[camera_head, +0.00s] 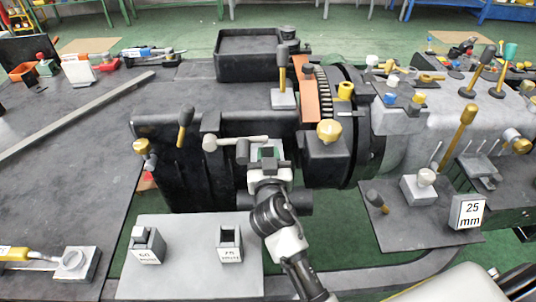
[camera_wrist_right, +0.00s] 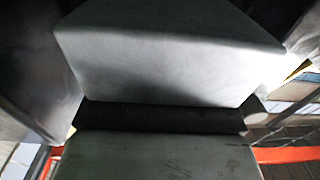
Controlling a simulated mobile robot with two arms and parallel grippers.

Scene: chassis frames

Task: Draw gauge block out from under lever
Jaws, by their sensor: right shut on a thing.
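My right gripper (camera_head: 268,163) reaches up from the bottom middle of the head view to the front of the black machine. It is shut on a grey block, which I take to be the gauge block; this fills the upper middle of the right wrist view (camera_wrist_right: 170,55). In the head view the block is mostly hidden by the gripper. A pale lever (camera_head: 230,141) with a rounded end lies roughly level just left of and above the gripper. I cannot tell whether it touches the block. My left gripper is not in view.
A pale plate (camera_head: 190,280) with two small labelled holders (camera_head: 147,245) (camera_head: 229,243) lies in front of the machine, left of my arm. Knobbed handles (camera_head: 184,125) (camera_head: 328,131) stick up around the machine.

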